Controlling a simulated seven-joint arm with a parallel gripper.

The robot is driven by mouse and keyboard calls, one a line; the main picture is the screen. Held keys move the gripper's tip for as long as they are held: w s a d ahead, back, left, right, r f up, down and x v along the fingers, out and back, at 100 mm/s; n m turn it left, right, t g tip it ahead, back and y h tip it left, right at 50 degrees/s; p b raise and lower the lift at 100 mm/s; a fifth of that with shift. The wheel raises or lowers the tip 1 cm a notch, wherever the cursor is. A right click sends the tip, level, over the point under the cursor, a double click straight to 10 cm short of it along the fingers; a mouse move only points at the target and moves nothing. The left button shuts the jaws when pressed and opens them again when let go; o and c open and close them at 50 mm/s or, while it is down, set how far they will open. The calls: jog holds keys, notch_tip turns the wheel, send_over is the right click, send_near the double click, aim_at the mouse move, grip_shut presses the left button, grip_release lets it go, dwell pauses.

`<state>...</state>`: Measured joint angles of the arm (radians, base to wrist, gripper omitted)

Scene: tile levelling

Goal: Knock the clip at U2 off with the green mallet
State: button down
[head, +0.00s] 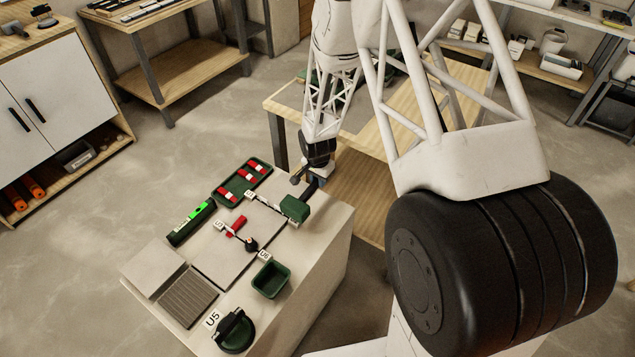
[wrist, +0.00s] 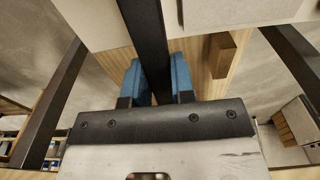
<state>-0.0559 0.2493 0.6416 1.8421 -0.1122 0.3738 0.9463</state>
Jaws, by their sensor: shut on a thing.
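My gripper (head: 317,178) is shut on the dark handle of the green mallet, its blue fingers pressed on either side. The wrist view shows the gripper (wrist: 157,80) with the handle (wrist: 146,35) running between the fingers. The mallet's green head (head: 295,208) hangs above the right edge of the tiles (head: 225,250), near a small label (head: 293,224). I cannot tell whether it touches anything. A red clip (head: 236,226) stands among the tiles beside a label (head: 219,225). The small labels are too blurred to say which is U2; no clip shows clearly by the mallet head.
A green tray (head: 219,200) holds several red and white pieces. A green level (head: 190,222), a dark round knob (head: 250,244), a green bin (head: 271,280), a grey ribbed piece (head: 188,296) and a dark green suction cup (head: 235,333) by label U5 share the worktop (head: 320,235).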

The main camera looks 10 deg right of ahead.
jog(key=shift+s+d+r, duration=0.15)
jog(key=shift+r, duration=0.55)
jog(key=shift+s+d+r, duration=0.1)
jog(key=shift+r, duration=0.6)
jog(key=shift+s+d+r, duration=0.15)
jog(key=shift+r, duration=0.55)
